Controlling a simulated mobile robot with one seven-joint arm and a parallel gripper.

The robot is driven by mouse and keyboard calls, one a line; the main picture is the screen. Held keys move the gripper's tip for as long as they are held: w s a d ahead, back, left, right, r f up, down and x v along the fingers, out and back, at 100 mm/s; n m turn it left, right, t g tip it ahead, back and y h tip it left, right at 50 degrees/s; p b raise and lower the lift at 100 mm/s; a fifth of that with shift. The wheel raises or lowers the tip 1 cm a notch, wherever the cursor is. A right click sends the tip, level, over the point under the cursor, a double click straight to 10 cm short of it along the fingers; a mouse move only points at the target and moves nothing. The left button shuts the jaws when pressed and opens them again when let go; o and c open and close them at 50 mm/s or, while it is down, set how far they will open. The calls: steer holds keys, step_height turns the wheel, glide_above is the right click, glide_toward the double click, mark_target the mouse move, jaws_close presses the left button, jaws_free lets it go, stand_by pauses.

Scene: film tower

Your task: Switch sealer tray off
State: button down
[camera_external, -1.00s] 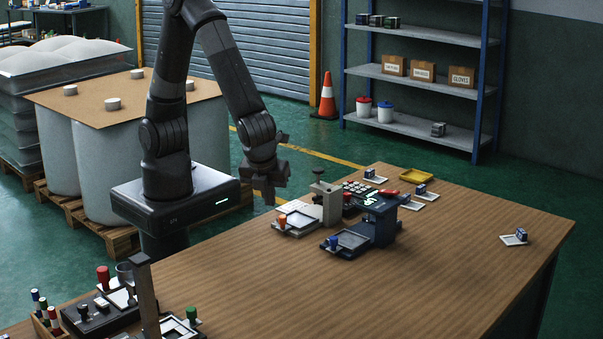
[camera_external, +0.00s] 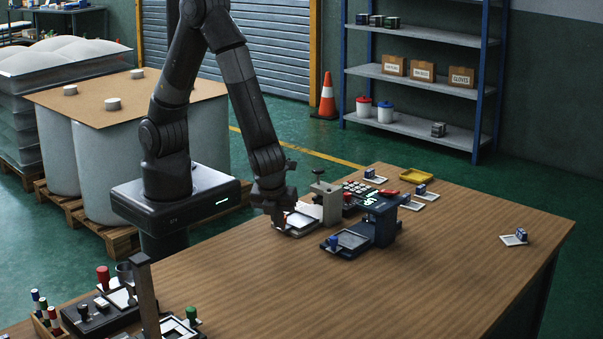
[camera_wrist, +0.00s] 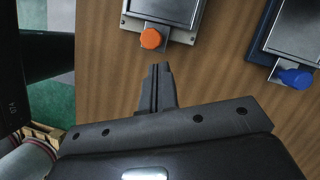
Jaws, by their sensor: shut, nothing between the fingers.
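A beige press-like device (camera_external: 329,204) stands near the table's left edge, with a pale-framed tray (camera_external: 300,231) at its front. In the wrist view, this tray (camera_wrist: 128,20) has an orange knob (camera_wrist: 151,39) on a tab at its near edge. A dark blue device (camera_external: 384,226) stands to its right, with a similar tray and a blue knob (camera_external: 333,241); the knob also shows in the wrist view (camera_wrist: 296,78). I cannot tell which tray is the sealer's. My gripper (camera_wrist: 161,67) is shut and empty, just short of the orange knob. In the external view, my gripper (camera_external: 280,222) hides that knob.
A dark keypad (camera_external: 354,189), a yellow tray (camera_external: 416,174) and small blocks on white plates lie behind the devices. Another station with a post (camera_external: 147,295) stands at the front left. The table's middle and right (camera_external: 440,270) are mostly clear.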

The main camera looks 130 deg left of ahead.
steer(key=shift+s+a, duration=0.25)
steer(key=shift+a, duration=0.2)
glide_toward(302, 220)
steer(key=x, duration=0.5)
steer(key=shift+s+a, duration=0.1)
steer(key=d, duration=0.1)
steer(key=w+d, duration=0.2)
steer(key=d, duration=0.1)
steer(key=shift+w+r, duration=0.1)
steer(key=shift+r, duration=0.25)
steer(key=v, duration=0.9)
steer(key=shift+r, duration=0.2)
steer(key=shift+d, duration=0.1)
